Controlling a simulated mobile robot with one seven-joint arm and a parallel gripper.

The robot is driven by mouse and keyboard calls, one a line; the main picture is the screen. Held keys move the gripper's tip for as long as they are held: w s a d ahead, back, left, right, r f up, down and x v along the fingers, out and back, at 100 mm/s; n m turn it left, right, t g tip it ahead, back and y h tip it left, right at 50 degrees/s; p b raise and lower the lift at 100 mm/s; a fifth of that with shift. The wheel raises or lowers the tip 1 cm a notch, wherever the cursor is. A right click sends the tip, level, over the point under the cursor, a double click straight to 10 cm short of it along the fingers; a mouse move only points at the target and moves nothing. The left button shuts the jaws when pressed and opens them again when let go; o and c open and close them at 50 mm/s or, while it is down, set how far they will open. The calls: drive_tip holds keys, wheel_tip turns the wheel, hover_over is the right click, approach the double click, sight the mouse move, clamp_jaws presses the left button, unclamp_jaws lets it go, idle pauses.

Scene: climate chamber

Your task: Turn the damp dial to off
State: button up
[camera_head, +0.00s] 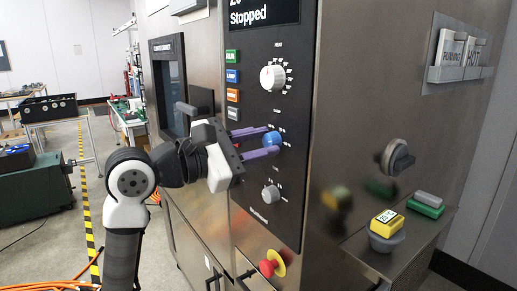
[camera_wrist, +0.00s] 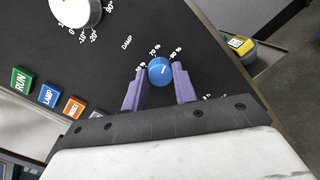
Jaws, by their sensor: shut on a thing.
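The damp dial (camera_head: 271,138) is a blue round knob on the black control panel, below the white heat dial. In the wrist view the blue dial (camera_wrist: 160,71) sits by the word DAMP, with percent marks around it and a short pale mark on its face. My gripper (camera_head: 268,143) reaches it from the left. Its two purple fingers are shut on the dial, one on each side, as the wrist view also shows (camera_wrist: 159,80). The off mark cannot be made out; part of the scale is hidden by the fingers.
The white heat dial (camera_head: 272,77) is above and a grey dial (camera_head: 270,194) below. Coloured buttons (camera_head: 232,76) line the panel's left. A red stop button (camera_head: 270,266) juts out lower down. A door handle (camera_head: 193,110) stands left. A shelf (camera_head: 400,255) holds a yellow block (camera_head: 387,222).

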drive_tip(key=n+b, duration=0.1)
drive_tip(key=n, duration=0.3)
drive_tip(key=shift+f+n+t, duration=0.1)
drive_tip(key=shift+n+t, duration=0.2)
drive_tip(key=shift+n, duration=0.1)
drive_tip(key=n+b, duration=0.1)
drive_tip(key=n, duration=0.3)
drive_tip(key=shift+t, duration=0.3)
drive_tip(key=n, duration=0.5)
drive_tip(key=shift+t, duration=0.3)
drive_tip(key=n, duration=0.4)
drive_tip(key=shift+y, duration=0.3)
drive_tip(key=n, duration=0.4)
drive_tip(key=shift+n+t+y, duration=0.3)
drive_tip(key=shift+n, duration=0.1)
drive_tip(key=n, duration=0.4)
drive_tip(key=shift+s+y+b, duration=0.1)
drive_tip(key=shift+y+b, duration=0.2)
drive_tip(key=n, duration=0.3)
drive_tip(key=shift+n+b, duration=0.3)
drive_tip(key=shift+b, duration=0.05)
drive_tip(key=shift+d+n+y+b, duration=0.1)
drive_tip(key=shift+n+y+b, duration=0.3)
drive_tip(key=shift+n, duration=1.4)
